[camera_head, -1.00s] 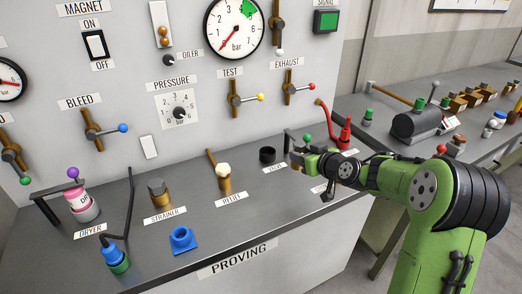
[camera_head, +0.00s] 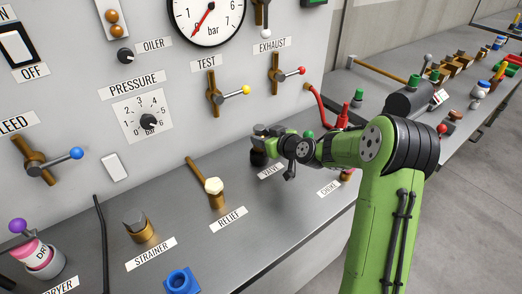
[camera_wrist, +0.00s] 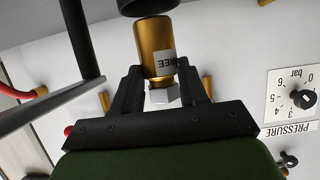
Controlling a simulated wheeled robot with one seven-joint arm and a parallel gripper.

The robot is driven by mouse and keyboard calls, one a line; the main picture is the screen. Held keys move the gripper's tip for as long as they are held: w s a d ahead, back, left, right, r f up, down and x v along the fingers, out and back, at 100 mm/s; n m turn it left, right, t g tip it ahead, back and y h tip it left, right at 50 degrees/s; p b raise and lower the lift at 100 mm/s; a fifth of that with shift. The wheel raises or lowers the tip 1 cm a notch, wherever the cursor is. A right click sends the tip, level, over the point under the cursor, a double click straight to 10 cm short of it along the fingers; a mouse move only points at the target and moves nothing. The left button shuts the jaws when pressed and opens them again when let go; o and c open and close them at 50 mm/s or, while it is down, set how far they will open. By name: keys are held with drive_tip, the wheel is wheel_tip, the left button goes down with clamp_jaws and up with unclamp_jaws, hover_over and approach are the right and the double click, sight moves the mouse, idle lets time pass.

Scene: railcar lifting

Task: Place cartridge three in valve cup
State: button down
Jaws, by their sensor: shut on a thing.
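Cartridge three (camera_wrist: 154,45) is a brass cylinder with a white hex end and a label of which "REE" can be read. In the wrist view my gripper (camera_wrist: 160,82) is shut on it near the hex end. The black valve cup (camera_wrist: 148,6) shows at the top edge of that view, right at the cartridge's far end. I cannot tell whether that end is inside the cup or just above it. In the head view my gripper (camera_head: 264,132) is directly over the valve cup (camera_head: 259,158), behind the VALVE label, and hides the cartridge.
The brass relief fitting (camera_head: 215,193) and strainer (camera_head: 139,226) stand to the left on the bench, with a blue socket (camera_head: 180,282) in front. A red fitting with a hose (camera_head: 343,115) stands behind my arm at right. The panel's exhaust lever (camera_head: 287,73) is above my gripper.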

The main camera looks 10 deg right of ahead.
wheel_tip(320, 180, down, 4)
drive_tip(key=shift+w+a, duration=0.1)
drive_tip(key=shift+b, duration=0.35)
drive_tip(key=c, duration=0.6)
unclamp_jaws()
drive_tip(key=shift+f, duration=0.15)
